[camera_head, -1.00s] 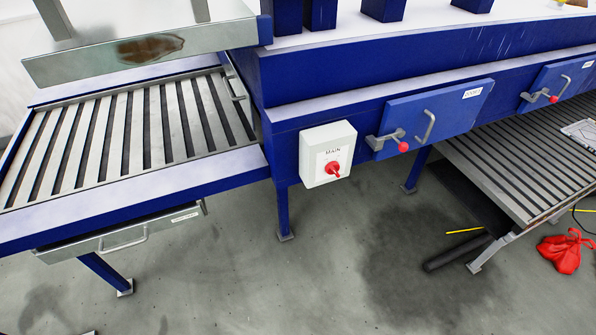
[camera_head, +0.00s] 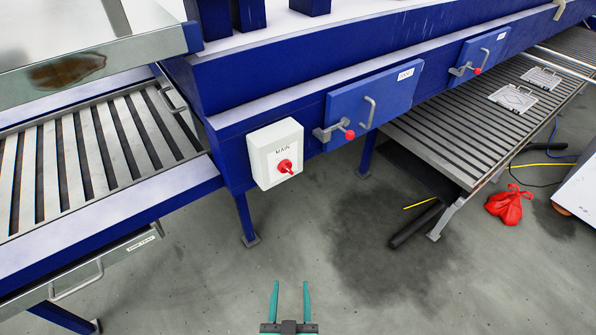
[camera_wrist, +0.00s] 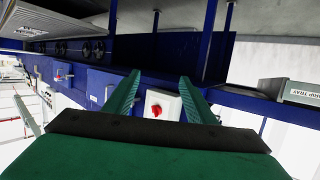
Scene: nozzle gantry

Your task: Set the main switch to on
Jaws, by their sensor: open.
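The main switch is a red rotary knob (camera_head: 286,167) on a white box (camera_head: 263,157) labelled MAIN, fixed to the blue frame. In the head view its handle points down and slightly to the right. In the wrist view the knob (camera_wrist: 156,109) shows between the two fingers. My gripper (camera_head: 290,285) is open and empty, low in the head view, in front of the machine and apart from the box. In the wrist view its green fingers (camera_wrist: 158,90) stand spread on either side of the white box.
Right of the box is a blue door (camera_head: 385,97) with a grey handle and a red-tipped latch (camera_head: 348,133). A slatted bed (camera_head: 80,160) lies left, with a drawer (camera_head: 95,270) below. A red bag (camera_head: 508,206) lies on the floor. The floor before the switch is clear.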

